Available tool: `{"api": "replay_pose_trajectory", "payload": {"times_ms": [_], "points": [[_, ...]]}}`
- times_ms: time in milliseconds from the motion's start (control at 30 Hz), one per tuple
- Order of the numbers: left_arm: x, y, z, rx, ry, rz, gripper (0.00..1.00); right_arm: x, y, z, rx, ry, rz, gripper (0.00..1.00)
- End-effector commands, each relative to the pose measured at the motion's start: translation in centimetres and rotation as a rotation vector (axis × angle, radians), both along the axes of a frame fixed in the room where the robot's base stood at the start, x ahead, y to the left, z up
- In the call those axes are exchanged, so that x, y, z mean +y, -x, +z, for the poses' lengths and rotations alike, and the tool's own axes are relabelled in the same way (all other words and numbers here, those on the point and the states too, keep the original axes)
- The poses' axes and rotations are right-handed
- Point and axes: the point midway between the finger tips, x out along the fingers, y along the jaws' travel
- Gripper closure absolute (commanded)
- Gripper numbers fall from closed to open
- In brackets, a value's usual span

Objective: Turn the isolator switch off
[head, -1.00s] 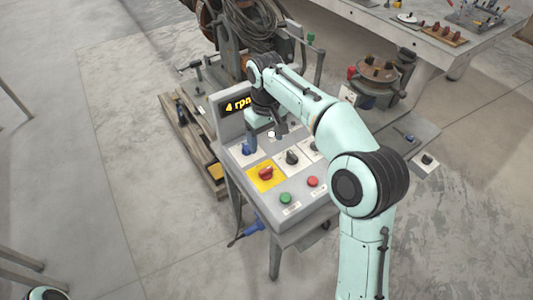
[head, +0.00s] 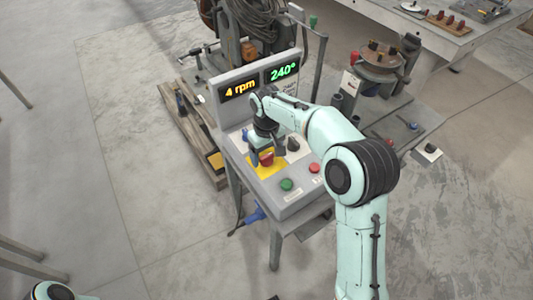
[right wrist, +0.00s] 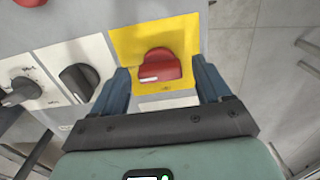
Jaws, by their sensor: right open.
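The isolator switch (head: 267,159) is a red rotary knob on a yellow plate (head: 252,170) on the control panel. In the right wrist view the knob (right wrist: 160,66) has a white mark at its left end, and its grip lies nearly level across the picture. My right gripper (head: 264,150) is over the knob in the head view. In the right wrist view the right gripper (right wrist: 163,80) is open, one blue finger on each side of the knob. Gaps show between fingers and knob; contact cannot be seen. My left gripper is out of view.
A green button (head: 286,184) and a red button (head: 314,168) sit nearby on the panel. A black knob (right wrist: 78,82) lies left of the yellow plate in the wrist view. A display (head: 240,89) reads 4 rpm; another (head: 284,71) reads 240°.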

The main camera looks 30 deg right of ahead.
Motion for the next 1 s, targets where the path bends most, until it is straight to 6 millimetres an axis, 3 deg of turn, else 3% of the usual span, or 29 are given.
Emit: {"api": "replay_pose_trajectory", "payload": {"times_ms": [233, 267, 400, 433, 767, 1000], "points": [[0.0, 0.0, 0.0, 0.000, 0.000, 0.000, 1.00, 0.0, 0.0, -0.1, 0.000, 0.000, 0.000, 0.23], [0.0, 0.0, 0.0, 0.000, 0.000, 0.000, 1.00, 0.0, 0.0, -0.1, 0.000, 0.000, 0.000, 0.30], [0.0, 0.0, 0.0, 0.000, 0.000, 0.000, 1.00, 0.0, 0.0, -0.1, 0.000, 0.000, 0.000, 0.75], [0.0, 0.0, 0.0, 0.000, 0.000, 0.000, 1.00, 0.0, 0.0, -0.1, 0.000, 0.000, 0.000, 0.79], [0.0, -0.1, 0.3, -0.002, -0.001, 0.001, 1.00, 0.0, 0.0, 0.0, 0.001, -0.001, 0.036, 0.79], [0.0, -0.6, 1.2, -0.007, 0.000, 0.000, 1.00, 0.0, 0.0, 0.1, 0.002, -0.001, 0.168, 0.79]]}}
